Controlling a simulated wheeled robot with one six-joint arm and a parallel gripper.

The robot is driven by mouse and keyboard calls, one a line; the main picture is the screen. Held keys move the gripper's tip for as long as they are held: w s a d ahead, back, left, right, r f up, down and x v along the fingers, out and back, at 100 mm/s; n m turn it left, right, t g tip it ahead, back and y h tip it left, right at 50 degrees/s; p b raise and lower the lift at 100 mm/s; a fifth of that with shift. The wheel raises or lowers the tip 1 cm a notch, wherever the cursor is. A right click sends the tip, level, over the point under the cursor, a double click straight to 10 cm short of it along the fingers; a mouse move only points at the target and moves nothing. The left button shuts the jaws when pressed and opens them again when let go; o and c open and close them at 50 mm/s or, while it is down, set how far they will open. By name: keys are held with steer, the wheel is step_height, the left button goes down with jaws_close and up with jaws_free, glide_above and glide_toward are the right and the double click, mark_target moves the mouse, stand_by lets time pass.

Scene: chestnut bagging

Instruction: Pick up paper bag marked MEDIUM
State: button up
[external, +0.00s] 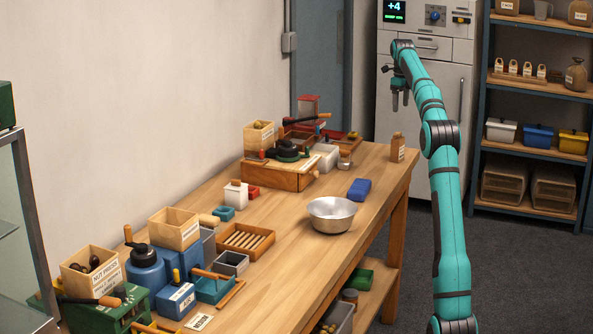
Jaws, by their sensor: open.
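No paper bag with a readable MEDIUM mark shows in the external view. A small upright brown container with a pale label (397,148) stands at the far right end of the wooden table (300,262); its label is too small to read, and I cannot tell whether it is a paper bag. My gripper (400,99) is open and empty, pointing down above and beyond that end of the table. A pale card (199,321) lies flat at the near edge; its lettering may read MEDIUM.
A metal bowl (331,214) and blue block (360,189) sit on the table. Boxes and tools crowd its left side. A grey cabinet (430,140) stands behind my gripper.

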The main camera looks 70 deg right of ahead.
mark_target(400, 138)
steer(key=f, duration=1.2)
steer(key=shift+s+d+f, duration=0.1)
steer(key=shift+s+d, duration=0.1)
steer(key=shift+w+a+f, duration=0.1)
steer(key=shift+w+f, duration=0.1)
steer(key=shift+f, duration=1.15)
steer(key=shift+w+f, duration=0.2)
steer(key=shift+f, duration=1.15)
steer(key=shift+c, duration=0.5)
steer(key=c, duration=1)
